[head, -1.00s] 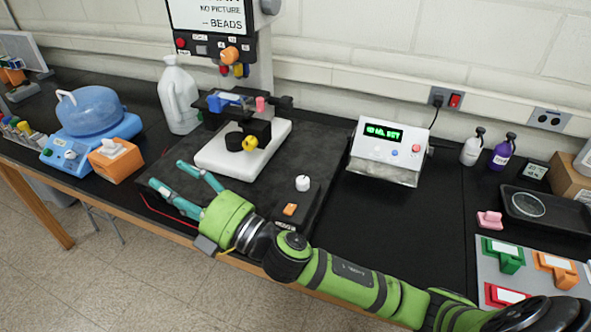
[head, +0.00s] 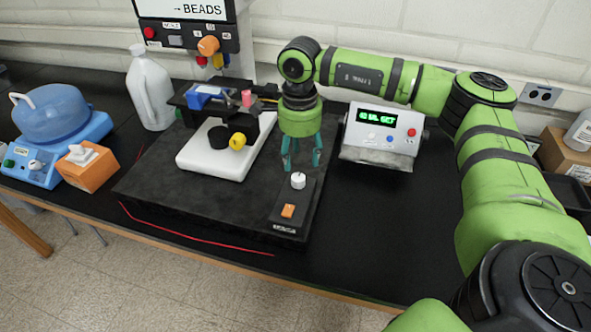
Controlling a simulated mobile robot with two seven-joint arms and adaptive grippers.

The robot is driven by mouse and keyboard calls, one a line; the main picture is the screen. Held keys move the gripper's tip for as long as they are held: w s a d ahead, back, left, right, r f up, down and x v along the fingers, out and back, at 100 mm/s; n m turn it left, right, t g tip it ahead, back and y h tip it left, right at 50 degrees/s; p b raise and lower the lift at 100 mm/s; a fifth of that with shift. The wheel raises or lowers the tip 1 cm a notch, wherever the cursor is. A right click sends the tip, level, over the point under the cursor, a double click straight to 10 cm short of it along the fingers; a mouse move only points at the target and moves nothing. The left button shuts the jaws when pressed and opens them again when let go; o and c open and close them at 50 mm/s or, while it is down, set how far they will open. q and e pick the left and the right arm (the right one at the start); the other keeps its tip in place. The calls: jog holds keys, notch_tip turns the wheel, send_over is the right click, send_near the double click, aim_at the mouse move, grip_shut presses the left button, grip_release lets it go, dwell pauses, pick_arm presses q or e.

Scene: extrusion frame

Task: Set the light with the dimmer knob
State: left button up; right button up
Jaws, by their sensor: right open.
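The dimmer knob (head: 298,180) is a small white round knob on a dark control box (head: 276,221), which also carries an orange switch (head: 288,211). The box sits at the front right of a dark slab. My right gripper (head: 302,170) points down with teal fingers, open and empty, just above or behind the knob. I cannot tell whether a fingertip touches it. A microscope-like stage with a white base (head: 215,165) and a yellow knob (head: 237,141) stands left of the gripper. My left gripper is not in view.
A grey box with a green display (head: 382,131) stands right of the gripper. A white jug (head: 150,88), an orange tissue box (head: 86,168) and a blue device with a dome (head: 50,120) are at left. The black bench right of the slab (head: 365,225) is clear.

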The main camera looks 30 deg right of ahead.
aim_at(299, 177)
notch_tip(299, 177, down, 6)
jog(key=p, duration=0.2)
jog(key=shift+s+r+p, duration=0.1)
jog(key=shift+r+p, duration=0.1)
jog(key=shift+p, duration=0.15)
jog(key=shift+a+f, duration=0.1)
jog(key=shift+f, duration=0.35)
grip_shut()
